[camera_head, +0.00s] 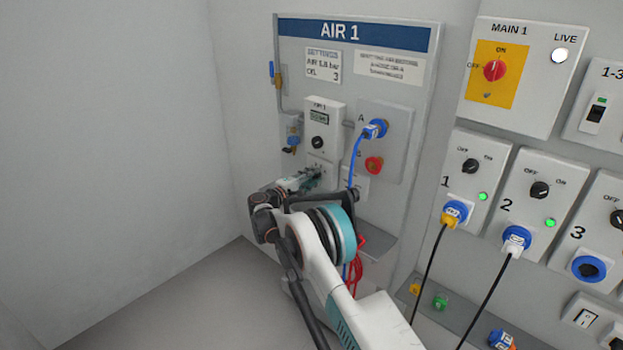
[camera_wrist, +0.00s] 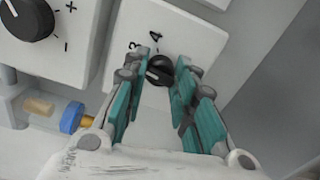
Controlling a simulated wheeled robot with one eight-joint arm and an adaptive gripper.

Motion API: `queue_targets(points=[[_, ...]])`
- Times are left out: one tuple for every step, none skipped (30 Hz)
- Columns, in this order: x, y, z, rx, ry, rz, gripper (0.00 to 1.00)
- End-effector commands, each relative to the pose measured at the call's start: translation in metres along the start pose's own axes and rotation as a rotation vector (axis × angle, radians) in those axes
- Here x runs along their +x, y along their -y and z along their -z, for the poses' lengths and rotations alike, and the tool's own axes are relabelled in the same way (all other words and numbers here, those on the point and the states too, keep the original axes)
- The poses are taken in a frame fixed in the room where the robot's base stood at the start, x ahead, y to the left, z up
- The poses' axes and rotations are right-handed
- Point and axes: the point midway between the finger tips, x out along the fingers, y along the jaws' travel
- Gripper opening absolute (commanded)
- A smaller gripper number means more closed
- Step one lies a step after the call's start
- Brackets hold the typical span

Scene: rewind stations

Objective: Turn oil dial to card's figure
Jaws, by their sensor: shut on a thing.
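The oil dial (camera_wrist: 160,70) is a small black knob on a white plate in the wrist view. The figures 3 and 4 show beside it on its upper left; the rest of its scale is hidden by my fingers. A pale mark shows on the knob, but I cannot tell exactly which figure it points at. My gripper (camera_head: 314,175) is shut on this knob, with one teal-padded finger on each side. The settings card (camera_head: 323,65) on the AIR 1 board gives an air value in bar, which is blurred, and OIL 3.
A larger black knob (camera_wrist: 28,18) with plus and minus marks is at the upper left. A blue-collared bowl (camera_wrist: 70,117) sits left of my fingers. A blue hose plug (camera_head: 375,129) and a red knob (camera_head: 374,165) are on the board's right.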

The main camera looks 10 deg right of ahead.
Motion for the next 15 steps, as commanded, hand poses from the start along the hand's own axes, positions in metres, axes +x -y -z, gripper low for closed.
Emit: queue_targets(points=[[-0.0004,0.0008,0.0002,0.030,0.000,0.001,0.01],[-0.0004,0.0008,0.0001,0.049,0.000,0.001,0.01],[-0.0004,0.0008,0.0001,0.072,0.000,0.001,0.01],[-0.0004,0.0008,0.0001,0.089,0.000,0.001,0.01],[-0.0005,0.0008,0.0002,0.104,0.000,0.001,0.01],[-0.0005,0.0009,0.0001,0.122,0.000,0.001,0.01],[-0.0005,0.0009,0.0001,0.136,0.000,0.001,0.01],[-0.0005,0.0009,0.0001,0.147,0.000,0.001,0.01],[-0.0005,0.0009,0.0002,0.161,0.000,0.001,0.01],[-0.0005,0.0009,0.0002,0.170,0.000,0.001,0.01],[-0.0005,0.0009,0.0002,0.178,0.000,0.001,0.01],[-0.0005,0.0009,0.0002,0.187,0.000,0.001,0.01],[-0.0005,0.0009,0.0002,0.193,0.000,0.001,0.01],[-0.0005,0.0009,0.0002,0.198,0.000,0.001,0.01],[-0.0005,0.0009,0.0002,0.203,0.000,0.002,0.01]])
